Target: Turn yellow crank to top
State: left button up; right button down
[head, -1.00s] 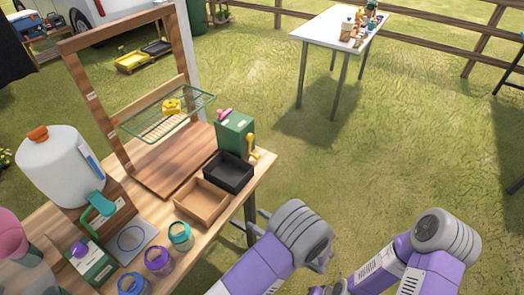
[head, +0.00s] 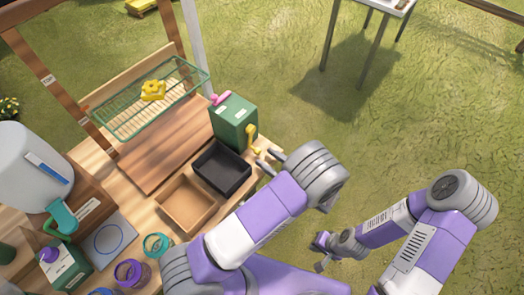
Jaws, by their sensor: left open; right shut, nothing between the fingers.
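The yellow crank (head: 251,136) is on the right side of a green box (head: 233,119) at the table's right edge. Its arm hangs down, with the handle at the lower end near the tabletop. My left gripper (head: 268,159) is open, just to the right of and below the crank. Its fingers point left toward the handle; I cannot tell if they touch it. My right gripper (head: 319,254) is shut and empty, low over the grass, away from the table.
A black tray (head: 236,192) and a brown tray (head: 188,224) lie in front of the green box. A pink piece (head: 219,98) is on the box's top. A green wire rack (head: 120,130) with a yellow flower-shaped piece (head: 153,91) is to the left.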

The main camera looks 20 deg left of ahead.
aim_at(261, 159)
pick_arm(q)
jog(key=shift+x, duration=1.75)
jog(key=shift+c, duration=0.2)
grip_shut()
